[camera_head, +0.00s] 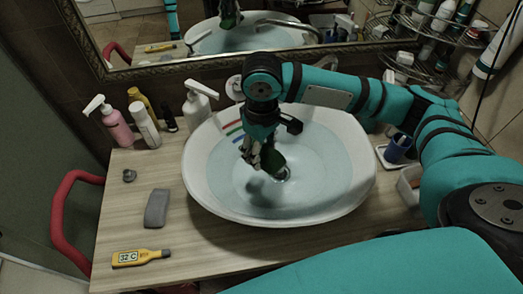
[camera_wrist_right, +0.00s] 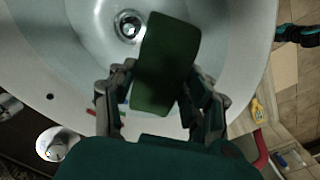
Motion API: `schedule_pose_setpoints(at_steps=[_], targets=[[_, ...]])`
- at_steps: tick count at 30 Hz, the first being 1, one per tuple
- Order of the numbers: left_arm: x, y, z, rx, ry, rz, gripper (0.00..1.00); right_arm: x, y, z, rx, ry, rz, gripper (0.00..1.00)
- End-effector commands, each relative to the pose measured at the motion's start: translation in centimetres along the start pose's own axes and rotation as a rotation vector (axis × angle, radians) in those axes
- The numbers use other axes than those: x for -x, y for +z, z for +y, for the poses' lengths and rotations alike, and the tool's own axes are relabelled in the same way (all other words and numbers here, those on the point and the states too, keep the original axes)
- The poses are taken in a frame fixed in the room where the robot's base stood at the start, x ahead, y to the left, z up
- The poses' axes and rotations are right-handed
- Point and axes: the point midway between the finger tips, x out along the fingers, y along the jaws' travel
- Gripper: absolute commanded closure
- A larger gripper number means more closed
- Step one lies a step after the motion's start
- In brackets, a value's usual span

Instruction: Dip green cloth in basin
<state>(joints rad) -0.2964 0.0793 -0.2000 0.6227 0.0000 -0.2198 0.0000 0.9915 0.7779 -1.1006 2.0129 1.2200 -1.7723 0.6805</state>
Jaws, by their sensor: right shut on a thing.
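My right gripper (camera_head: 258,158) points down over the white basin (camera_head: 196,180), which holds clear bluish water (camera_head: 315,165). The gripper is shut on the green cloth (camera_head: 271,157). In the right wrist view the green cloth (camera_wrist_right: 166,62) shows as a dark green slab between the fingers of my right gripper (camera_wrist_right: 158,90), with the drain (camera_wrist_right: 128,26) just left of its top end. A shadow lies in the basin below the cloth. I cannot tell whether the cloth touches the water. My left gripper does not show in the head view.
Left of the basin stand a pink pump bottle (camera_head: 117,124), a white bottle (camera_head: 145,124) and a white pump bottle (camera_head: 197,103). A grey block (camera_head: 157,208) and a yellow thermometer (camera_head: 140,258) lie on the wooden counter (camera_head: 190,235). A blue cup (camera_head: 397,147) stands right. A mirror hangs behind.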

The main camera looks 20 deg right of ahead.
Motion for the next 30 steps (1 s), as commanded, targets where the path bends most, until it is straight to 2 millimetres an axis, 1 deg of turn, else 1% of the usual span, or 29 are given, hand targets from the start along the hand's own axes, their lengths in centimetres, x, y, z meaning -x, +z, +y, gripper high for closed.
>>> schedule_pose_setpoints(at_steps=[1,8,9,10,24,30], targets=[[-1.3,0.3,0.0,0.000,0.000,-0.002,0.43,-1.1,0.0,0.0,0.000,0.001,0.001,0.76],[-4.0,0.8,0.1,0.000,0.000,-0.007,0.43,-3.1,0.0,0.0,0.000,0.000,0.001,0.76],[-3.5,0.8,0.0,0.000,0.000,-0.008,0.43,-3.1,0.1,0.0,-0.001,-0.001,-0.002,0.76],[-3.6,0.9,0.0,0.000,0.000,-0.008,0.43,-3.5,0.1,0.0,-0.001,0.000,-0.002,0.76],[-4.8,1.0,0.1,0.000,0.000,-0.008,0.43,-9.1,0.0,0.0,0.000,-0.001,-0.002,0.76],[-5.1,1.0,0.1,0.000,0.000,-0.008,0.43,-10.4,0.0,0.0,-0.001,-0.001,0.000,0.76]])
